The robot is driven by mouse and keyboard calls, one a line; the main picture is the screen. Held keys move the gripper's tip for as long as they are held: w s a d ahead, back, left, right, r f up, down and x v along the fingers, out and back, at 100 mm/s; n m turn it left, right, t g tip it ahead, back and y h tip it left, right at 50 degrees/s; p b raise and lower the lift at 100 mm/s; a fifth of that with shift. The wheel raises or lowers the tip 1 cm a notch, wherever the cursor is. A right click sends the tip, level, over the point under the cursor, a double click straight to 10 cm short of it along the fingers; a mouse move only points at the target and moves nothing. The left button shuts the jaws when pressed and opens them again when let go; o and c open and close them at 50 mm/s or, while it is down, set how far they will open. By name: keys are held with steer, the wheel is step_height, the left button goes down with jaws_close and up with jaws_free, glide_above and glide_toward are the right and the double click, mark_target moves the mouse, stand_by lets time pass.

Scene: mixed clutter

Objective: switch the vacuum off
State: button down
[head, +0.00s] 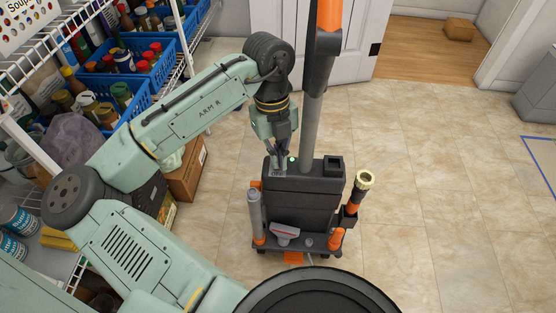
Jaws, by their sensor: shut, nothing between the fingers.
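The vacuum (303,190) is an upright dark grey body with a tall grey tube and an orange part at the top. It stands on the tiled floor in the middle of the head view. A small green light (292,159) shows on its top left. My gripper (278,170) is shut and empty, pointing down at the top left corner of the body. Its fingertips are at or just above a small grey panel there. I cannot tell whether they touch it. The fingers partly cover this spot, and the switch itself is not clearly seen.
Attachments with orange parts (335,238) stand around the vacuum's base. A wire shelf with blue bins (120,93) of jars and bottles fills the left side. A cardboard box (188,170) sits behind my arm. The tiled floor to the right is clear.

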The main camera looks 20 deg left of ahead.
step_height(320, 180, up, 7)
steer(key=p, duration=0.6)
steer(key=shift+f, duration=0.1)
stand_by(0.6)
